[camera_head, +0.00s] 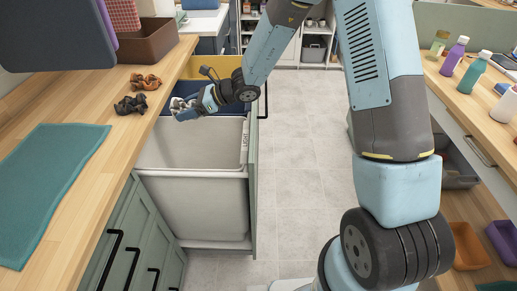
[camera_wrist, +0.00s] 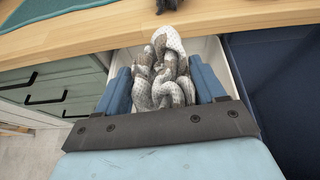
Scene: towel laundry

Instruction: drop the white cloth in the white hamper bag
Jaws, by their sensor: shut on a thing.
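My gripper (camera_head: 192,106) is shut on the white cloth (camera_wrist: 172,82), a crumpled, grey-patterned bundle between the two blue fingers in the wrist view. The cloth also shows as a small pale lump (camera_head: 181,111) in the head view. The white hamper bag (camera_head: 190,150) hangs in a pulled-out drawer beside the left counter, with "LIGHT" lettered on its side. In the wrist view the cloth appears over the white bag's opening (camera_wrist: 216,52), with blue to the right. My gripper hides part of the far rim.
A blue bag (camera_head: 207,88) lies behind the white one, with yellow (camera_head: 210,66) farther back. The wooden counter (camera_head: 75,100) holds a teal towel (camera_head: 55,180) and dark and brown scrunchies (camera_head: 131,104). The tiled floor (camera_head: 300,170) is clear right of the drawer.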

